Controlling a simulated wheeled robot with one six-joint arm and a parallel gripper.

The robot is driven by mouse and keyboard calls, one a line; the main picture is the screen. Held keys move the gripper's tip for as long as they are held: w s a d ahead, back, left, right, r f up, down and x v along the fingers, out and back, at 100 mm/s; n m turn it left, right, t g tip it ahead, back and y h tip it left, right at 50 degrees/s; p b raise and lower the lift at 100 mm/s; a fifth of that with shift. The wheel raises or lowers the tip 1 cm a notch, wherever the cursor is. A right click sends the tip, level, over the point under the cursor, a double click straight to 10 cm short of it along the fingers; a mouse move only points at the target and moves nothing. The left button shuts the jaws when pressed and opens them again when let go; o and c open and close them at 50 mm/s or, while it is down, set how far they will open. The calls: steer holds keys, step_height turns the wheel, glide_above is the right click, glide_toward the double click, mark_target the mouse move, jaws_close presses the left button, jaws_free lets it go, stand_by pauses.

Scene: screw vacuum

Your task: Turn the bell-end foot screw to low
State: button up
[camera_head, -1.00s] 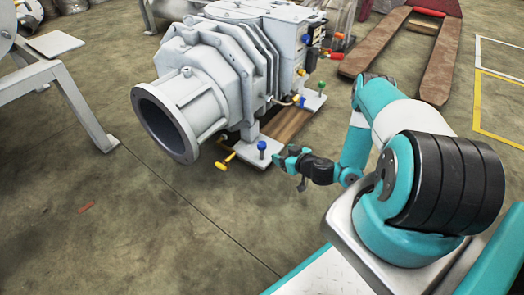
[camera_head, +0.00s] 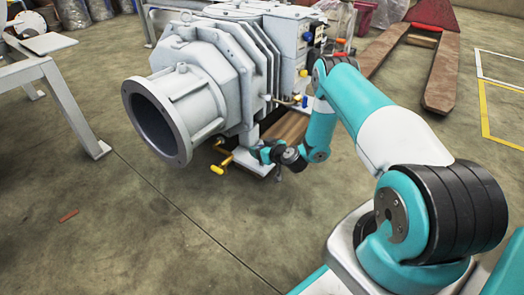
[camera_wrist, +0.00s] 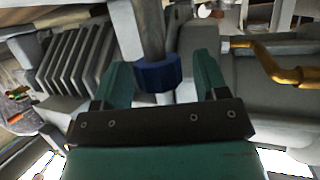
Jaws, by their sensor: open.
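The grey vacuum pump (camera_head: 222,85) stands with its round open bell end (camera_head: 155,122) facing left and toward me. A blue screw knob (camera_wrist: 157,74) at the pump's foot shows in the wrist view, between the two teal fingers of my gripper (camera_wrist: 160,80). The fingers are open, with a gap on each side of the knob. In the head view my gripper (camera_head: 264,152) is low beside the pump's foot near the bell end and hides the blue knob there. Whether the knob is turned high or low cannot be told.
A yellow handle (camera_head: 217,169) sticks out just left of my gripper; a yellow bent pipe (camera_wrist: 275,60) shows in the wrist view. A grey metal stand (camera_head: 75,110) is at left, a brown pallet jack (camera_head: 443,75) behind at right.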

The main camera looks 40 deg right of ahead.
steer(key=c, duration=0.9)
steer(key=shift+c, duration=0.2)
steer(key=shift+n+y, duration=0.3)
steer(key=n+y, duration=0.2)
steer(key=shift+d+g+y, duration=0.1)
steer(key=shift+g+y, duration=0.2)
steer(key=shift+y, duration=0.1)
steer(key=shift+n+g+y+b, duration=0.7)
steer(key=shift+n+g+y, duration=0.2)
steer(key=shift+n+y, duration=0.8)
steer(key=o, duration=0.9)
